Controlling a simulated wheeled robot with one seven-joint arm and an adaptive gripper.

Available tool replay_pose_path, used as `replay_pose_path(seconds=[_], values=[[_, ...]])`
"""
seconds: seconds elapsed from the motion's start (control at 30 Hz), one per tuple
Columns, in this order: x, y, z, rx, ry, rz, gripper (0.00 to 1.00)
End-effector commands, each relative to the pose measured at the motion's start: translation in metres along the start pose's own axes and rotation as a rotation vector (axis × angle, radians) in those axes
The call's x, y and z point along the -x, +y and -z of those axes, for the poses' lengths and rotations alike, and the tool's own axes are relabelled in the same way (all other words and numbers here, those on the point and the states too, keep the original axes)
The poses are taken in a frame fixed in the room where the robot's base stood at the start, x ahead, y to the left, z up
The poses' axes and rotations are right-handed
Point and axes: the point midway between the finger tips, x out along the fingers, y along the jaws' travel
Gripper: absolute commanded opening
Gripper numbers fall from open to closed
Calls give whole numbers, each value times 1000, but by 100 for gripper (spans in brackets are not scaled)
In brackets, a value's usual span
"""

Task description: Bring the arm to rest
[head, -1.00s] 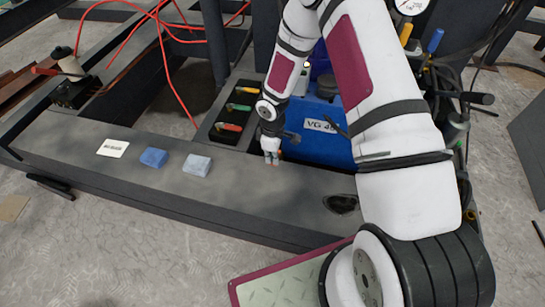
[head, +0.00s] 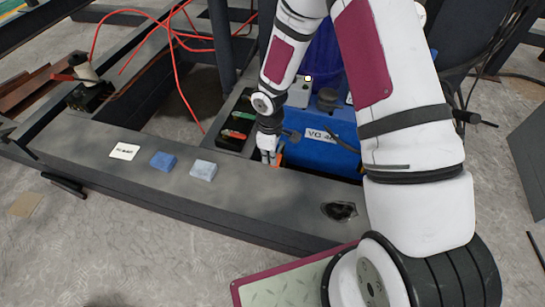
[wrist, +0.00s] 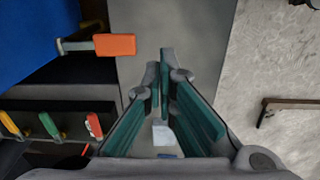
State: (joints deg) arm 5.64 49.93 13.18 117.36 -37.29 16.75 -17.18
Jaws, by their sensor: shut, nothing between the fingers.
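My gripper (head: 267,158) is shut and empty, over the back part of the dark beam (head: 100,165), beside the tool tray. In the wrist view the green-padded fingers (wrist: 161,78) come together at their tips over the grey beam. Whether the tips touch the beam I cannot tell. An orange-handled tool (wrist: 113,45) lies just ahead and left of the fingers; part of it shows right of the gripper in the head view (head: 280,156).
A tray of coloured-handled tools (head: 236,134) and a blue VG case (head: 335,150) stand behind the beam. A white card (head: 124,151), blue block (head: 163,161) and pale blue block (head: 203,169) lie on the beam's left. Red hoses (head: 180,75) hang behind.

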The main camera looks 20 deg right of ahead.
Motion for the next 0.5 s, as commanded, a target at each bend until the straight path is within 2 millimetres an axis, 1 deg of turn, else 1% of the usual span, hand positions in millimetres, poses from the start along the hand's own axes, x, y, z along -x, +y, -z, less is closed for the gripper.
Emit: replay_pose_path(seconds=[0.03, 0.17, 0.5], values=[[7, -2, 0, 0, 1, -1, 0], [14, -6, 0, 0, 0, 0, 0], [15, -7, 0, 0, 0, 0, 0]])
